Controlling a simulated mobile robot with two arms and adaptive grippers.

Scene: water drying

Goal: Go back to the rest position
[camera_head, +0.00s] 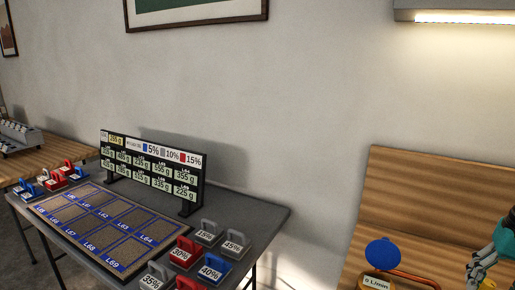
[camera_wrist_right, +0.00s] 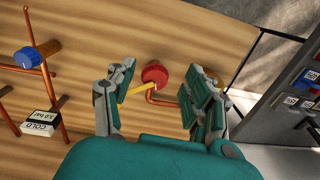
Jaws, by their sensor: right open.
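My right gripper (camera_head: 496,255) shows at the right edge of the head view, partly cut off. In the right wrist view the right gripper (camera_wrist_right: 158,80) is open, its green finger pads apart with nothing held. A red round knob (camera_wrist_right: 154,74) with a copper pipe shows between the fingers in that view. I cannot tell how far it lies beyond them. My left gripper is not in view.
A blue valve wheel (camera_head: 383,252) and a "0 L/min" gauge (camera_head: 377,283) stand by the wooden panel (camera_head: 400,185). A grey table (camera_head: 265,215) holds a labelled board (camera_head: 150,168), a grid mat (camera_head: 95,225) and several coloured weights.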

